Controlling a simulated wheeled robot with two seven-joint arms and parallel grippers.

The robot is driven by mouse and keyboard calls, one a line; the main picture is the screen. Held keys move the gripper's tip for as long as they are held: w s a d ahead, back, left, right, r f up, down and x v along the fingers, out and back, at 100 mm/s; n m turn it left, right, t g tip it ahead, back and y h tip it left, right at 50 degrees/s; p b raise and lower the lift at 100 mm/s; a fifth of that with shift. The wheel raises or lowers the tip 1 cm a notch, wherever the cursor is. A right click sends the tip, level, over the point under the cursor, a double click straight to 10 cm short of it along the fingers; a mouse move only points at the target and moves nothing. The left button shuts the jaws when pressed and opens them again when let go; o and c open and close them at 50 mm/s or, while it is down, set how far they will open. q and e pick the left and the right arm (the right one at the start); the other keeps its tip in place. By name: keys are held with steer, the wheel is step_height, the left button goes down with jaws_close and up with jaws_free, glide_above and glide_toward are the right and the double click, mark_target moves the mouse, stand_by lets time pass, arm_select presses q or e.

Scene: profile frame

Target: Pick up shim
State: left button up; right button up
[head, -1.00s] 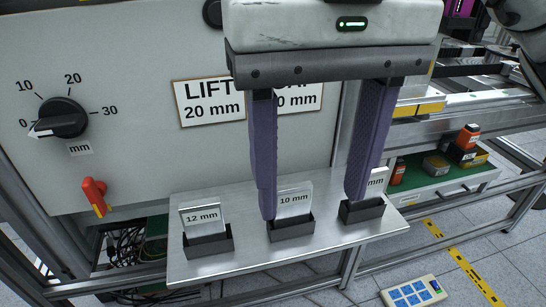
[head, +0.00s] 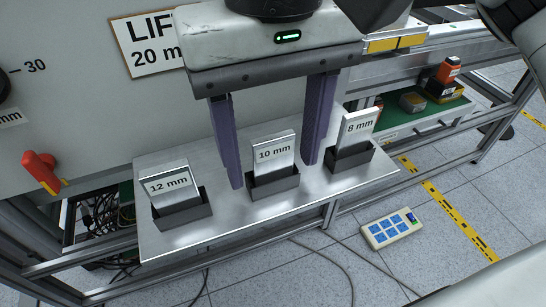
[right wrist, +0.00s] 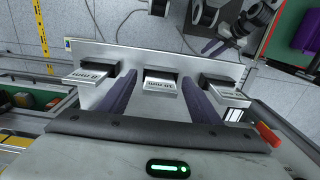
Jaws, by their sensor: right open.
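Three upright shims stand in dark holders on a metal shelf (head: 235,222): 12 mm (head: 168,183), 10 mm (head: 274,153) and 8 mm (head: 359,127). My right gripper (head: 272,174) is open and empty, pointing down. Its purple fingers come down on either side of the 10 mm shim, apart from it and seemingly behind its front face. The right wrist view shows the 10 mm shim (right wrist: 161,85) between the two fingers. Small purple finger shapes at that view's top, probably my left gripper (right wrist: 214,47), are too small to judge.
A panel behind carries a LIFT 20 mm sign (head: 148,45), partly covered by my gripper, and a red lever (head: 41,171). A green-topped drawer (head: 410,122) with small boxes is at right. A keypad (head: 391,228) lies on the floor.

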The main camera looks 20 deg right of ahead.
steer(key=c, duration=1.3)
steer(key=shift+r, duration=0.15)
